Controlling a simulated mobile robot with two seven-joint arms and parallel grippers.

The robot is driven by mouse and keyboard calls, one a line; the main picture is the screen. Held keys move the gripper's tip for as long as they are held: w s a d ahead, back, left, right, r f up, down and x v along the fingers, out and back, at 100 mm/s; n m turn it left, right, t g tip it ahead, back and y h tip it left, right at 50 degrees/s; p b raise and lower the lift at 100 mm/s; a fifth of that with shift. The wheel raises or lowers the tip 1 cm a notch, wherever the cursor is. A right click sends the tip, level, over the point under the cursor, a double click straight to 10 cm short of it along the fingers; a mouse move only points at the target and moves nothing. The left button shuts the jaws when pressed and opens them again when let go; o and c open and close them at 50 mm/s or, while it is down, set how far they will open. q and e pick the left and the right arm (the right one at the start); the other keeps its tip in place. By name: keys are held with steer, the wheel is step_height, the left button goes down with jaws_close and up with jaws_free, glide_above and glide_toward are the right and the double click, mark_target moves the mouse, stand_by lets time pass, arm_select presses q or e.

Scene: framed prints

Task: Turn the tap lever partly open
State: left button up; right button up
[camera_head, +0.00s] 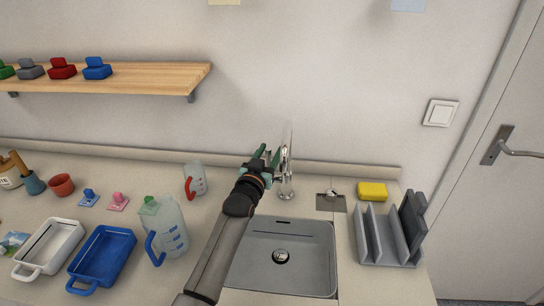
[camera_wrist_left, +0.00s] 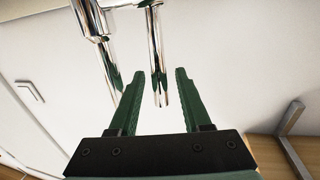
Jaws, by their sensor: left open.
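The chrome tap (camera_head: 287,182) stands behind the sink, against the wall side of the counter. My left gripper (camera_head: 267,157) is at the tap's left, close beside its upper part. In the left wrist view the green fingers of my left gripper (camera_wrist_left: 160,74) are spread open. A slim chrome rod of the tap (camera_wrist_left: 156,45) shows in the gap between them, with space on both sides. A thicker chrome tube (camera_wrist_left: 92,20) is to its left. I cannot tell for sure which part is the lever. My right gripper is not in view.
The sink (camera_head: 320,285) lies in front of the tap. A clear jug (camera_head: 170,225) and a red-handled cup (camera_head: 195,180) stand left of my arm. A yellow sponge (camera_head: 372,191) and a grey rack (camera_head: 377,250) are on the right. A wooden shelf (camera_head: 150,78) is above left.

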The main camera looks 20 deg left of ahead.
arm_select(q)
steer(key=shift+w+a+b, duration=0.1)
steer(key=shift+w+b, duration=0.5)
steer(key=shift+w, duration=0.5)
jaws_close()
stand_by(0.8)
